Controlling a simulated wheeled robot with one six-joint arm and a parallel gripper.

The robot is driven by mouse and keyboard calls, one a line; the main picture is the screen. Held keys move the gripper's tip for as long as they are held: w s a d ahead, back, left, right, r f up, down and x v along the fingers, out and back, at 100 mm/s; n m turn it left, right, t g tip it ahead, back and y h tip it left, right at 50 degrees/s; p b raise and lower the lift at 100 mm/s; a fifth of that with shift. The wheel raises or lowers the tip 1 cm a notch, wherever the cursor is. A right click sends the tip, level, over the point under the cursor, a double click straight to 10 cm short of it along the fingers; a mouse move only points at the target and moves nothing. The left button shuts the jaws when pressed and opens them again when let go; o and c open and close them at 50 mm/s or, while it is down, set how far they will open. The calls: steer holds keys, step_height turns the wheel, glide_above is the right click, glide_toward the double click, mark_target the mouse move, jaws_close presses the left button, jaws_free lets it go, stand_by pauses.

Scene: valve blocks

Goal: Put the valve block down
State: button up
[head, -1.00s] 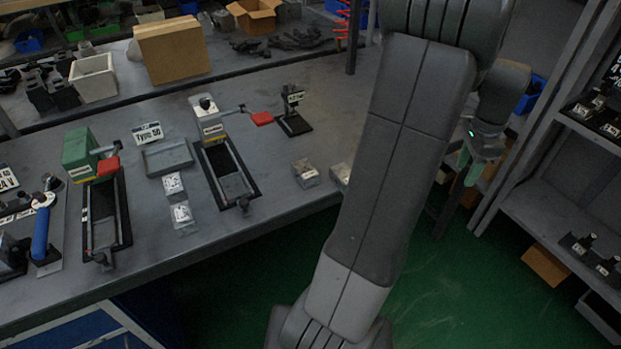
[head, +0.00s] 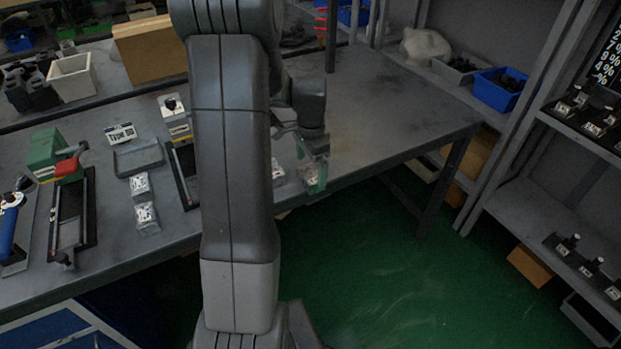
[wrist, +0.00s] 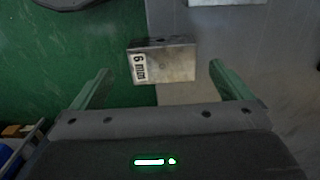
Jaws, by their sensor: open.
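The valve block, a small metal block labelled "6 mm" (wrist: 165,64), sits at the table's front edge. In the wrist view its left part shows against the green floor, so it seems to overhang the edge. It also shows in the head view (head: 309,174), partly hidden by my gripper. My gripper (head: 311,163) is open above it. In the wrist view its two green fingers stand apart to the left and right of the block, with gaps on both sides. I cannot tell how far the fingertips are above it.
A second metal block (head: 278,171) stands just left on the table (head: 400,115); a pale edge shows at the top of the wrist view. Two more blocks (head: 140,184) (head: 147,217) lie further left. The table right of my gripper is clear.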

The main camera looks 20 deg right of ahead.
mark_target(311, 173)
step_height(311, 173, down, 4)
steer(key=shift+w+d+f, duration=0.1)
steer(key=shift+w, duration=0.05)
steer(key=c, duration=1.5)
